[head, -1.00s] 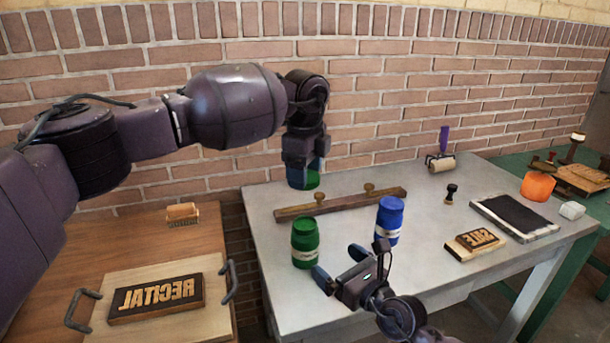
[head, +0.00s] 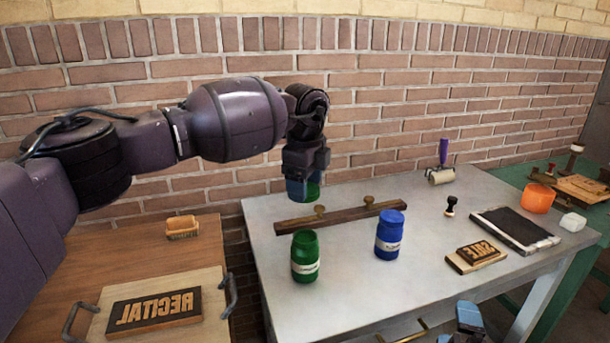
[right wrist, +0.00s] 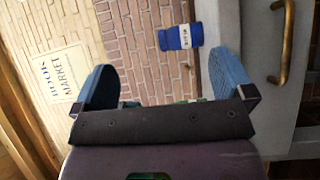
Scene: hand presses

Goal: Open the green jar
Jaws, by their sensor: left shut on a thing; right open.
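The green jar (head: 305,262) stands upright on the grey table, with a pale label on its front. Its top looks dark green, and I cannot tell whether a lid is on it. My left gripper (head: 303,190) is above the table, behind the jar and apart from it. It is shut on a small green thing (head: 313,191), mostly hidden by the fingers; I cannot tell for sure what it is. My right gripper (head: 468,325) is at the bottom edge of the head view, right of the jar. The right wrist view shows it open and empty (right wrist: 164,85).
A blue jar (head: 389,236) stands right of the green jar; it also shows in the right wrist view (right wrist: 181,37). A wooden bar with knobs (head: 345,215) lies behind both. A stamp block (head: 476,257) and dark pad (head: 515,231) lie right. The front middle is clear.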

